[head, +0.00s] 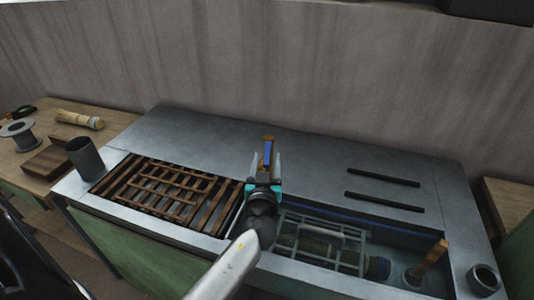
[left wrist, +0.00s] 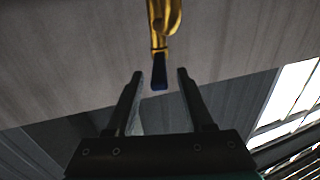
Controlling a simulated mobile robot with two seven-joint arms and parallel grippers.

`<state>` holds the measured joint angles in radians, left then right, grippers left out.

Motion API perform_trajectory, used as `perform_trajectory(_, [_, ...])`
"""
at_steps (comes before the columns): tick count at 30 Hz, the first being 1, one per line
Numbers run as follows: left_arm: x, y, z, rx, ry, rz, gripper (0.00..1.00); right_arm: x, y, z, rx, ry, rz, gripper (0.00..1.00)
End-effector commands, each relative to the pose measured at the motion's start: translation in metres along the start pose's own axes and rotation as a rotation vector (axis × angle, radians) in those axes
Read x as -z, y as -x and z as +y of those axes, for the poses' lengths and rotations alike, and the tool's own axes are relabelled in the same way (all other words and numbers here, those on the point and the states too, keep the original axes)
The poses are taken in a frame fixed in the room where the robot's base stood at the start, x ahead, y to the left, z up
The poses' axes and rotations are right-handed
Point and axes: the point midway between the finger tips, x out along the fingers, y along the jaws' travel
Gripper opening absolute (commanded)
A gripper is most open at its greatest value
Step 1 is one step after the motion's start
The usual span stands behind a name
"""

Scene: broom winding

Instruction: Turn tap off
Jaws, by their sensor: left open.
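The tap is brass with a blue lever handle. In the head view its brass top (head: 268,139) shows just past my left gripper (head: 266,160), with the blue handle (head: 267,153) between the finger lines. In the left wrist view the brass tap body (left wrist: 167,18) is at the top centre, and the blue handle (left wrist: 159,74) hangs down in line with the gap between the fingertips (left wrist: 160,82). My left gripper is open, with a finger apart on each side of the handle. Whether the handle is inside the jaws or just beyond them I cannot tell. My right gripper is not in view.
The grey sink unit (head: 185,130) has a brown slatted rack (head: 165,190) at left and a basin at right with a wire rack (head: 325,240) and a wooden-handled object (head: 432,255). A grey cup (head: 85,157) stands at the left edge. A wall (head: 260,70) rises behind.

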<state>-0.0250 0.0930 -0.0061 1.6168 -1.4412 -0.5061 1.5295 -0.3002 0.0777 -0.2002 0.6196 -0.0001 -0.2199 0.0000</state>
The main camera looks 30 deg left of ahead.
Motion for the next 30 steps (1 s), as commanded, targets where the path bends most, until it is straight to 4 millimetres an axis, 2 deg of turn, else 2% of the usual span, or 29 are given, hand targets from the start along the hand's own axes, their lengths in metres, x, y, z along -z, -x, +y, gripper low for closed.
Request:
perform_trajectory(6, [0.0,-0.017,0.0,-0.001,0.0,-0.001,0.53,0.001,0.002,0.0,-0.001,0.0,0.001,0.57])
perform_trajectory(17, [0.0,-0.021,0.0,-0.001,0.0,0.0,0.53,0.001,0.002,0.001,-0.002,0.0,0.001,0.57])
perform_trajectory(30, [0.0,-0.02,0.0,-0.001,0.0,-0.001,0.04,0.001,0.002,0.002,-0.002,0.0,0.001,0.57])
